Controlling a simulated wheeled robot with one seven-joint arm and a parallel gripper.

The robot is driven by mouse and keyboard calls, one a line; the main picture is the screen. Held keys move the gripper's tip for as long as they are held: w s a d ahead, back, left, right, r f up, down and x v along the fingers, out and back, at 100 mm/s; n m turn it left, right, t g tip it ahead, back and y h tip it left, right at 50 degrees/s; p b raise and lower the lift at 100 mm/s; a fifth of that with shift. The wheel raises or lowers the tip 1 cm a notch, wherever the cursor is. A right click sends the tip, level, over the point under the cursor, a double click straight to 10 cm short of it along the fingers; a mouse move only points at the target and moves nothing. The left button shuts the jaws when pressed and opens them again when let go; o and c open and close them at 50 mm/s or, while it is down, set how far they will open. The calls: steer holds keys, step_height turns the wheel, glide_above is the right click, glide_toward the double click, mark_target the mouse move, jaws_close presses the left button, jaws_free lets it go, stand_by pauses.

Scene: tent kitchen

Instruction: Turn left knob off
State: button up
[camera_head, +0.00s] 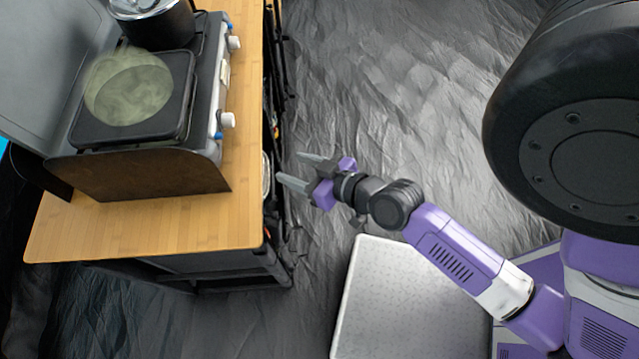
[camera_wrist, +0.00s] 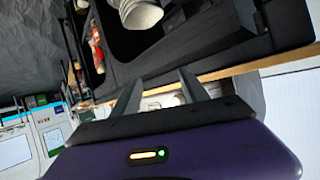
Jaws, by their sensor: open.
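A camping stove (camera_head: 140,165) stands on the wooden table, seen in the head view at upper left. Two white knobs are on its right-hand face: one knob (camera_head: 227,120) nearer the bottom of the picture and another knob (camera_head: 234,43) nearer the top. My gripper (camera_head: 294,169) is open and empty, to the right of the table edge and apart from both knobs. In the wrist view, my gripper's two fingers (camera_wrist: 158,88) point toward the table edge. Which way the knobs are turned is too small to tell.
A pot (camera_head: 160,22) and a round greenish, see-through disc (camera_head: 128,88) are on the stove. The wooden tabletop (camera_head: 150,228) has bare room at its lower end. Dark shelving is under it. A white box-like surface (camera_head: 400,300) lies below my arm. The wrist view shows a white ribbed object (camera_wrist: 140,14).

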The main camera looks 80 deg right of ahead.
steer(key=s+a+r+n+t+y+p, duration=0.1)
steer(key=s+a+r+n+p, duration=0.1)
steer(key=s+a+r, duration=0.2)
steer(key=s+a+r+n+t+y+p, duration=0.1)
steer(key=s+a+r, duration=0.3)
steer(key=a+r, duration=0.4)
steer(key=shift+s+a+r+n+y+p, duration=0.15)
steer(key=shift+a+r+n+y+p, duration=0.2)
steer(key=shift+r+n+y, duration=0.25)
steer(key=shift+n+t+y, duration=0.3)
steer(key=shift+n+y, duration=0.2)
steer(key=shift+y, duration=0.1)
steer(key=s+a+r, duration=0.1)
steer(key=a+r, duration=0.1)
steer(key=shift+s+a+r, duration=0.15)
steer(key=shift+s+r, duration=0.2)
steer(key=shift+r, duration=0.05)
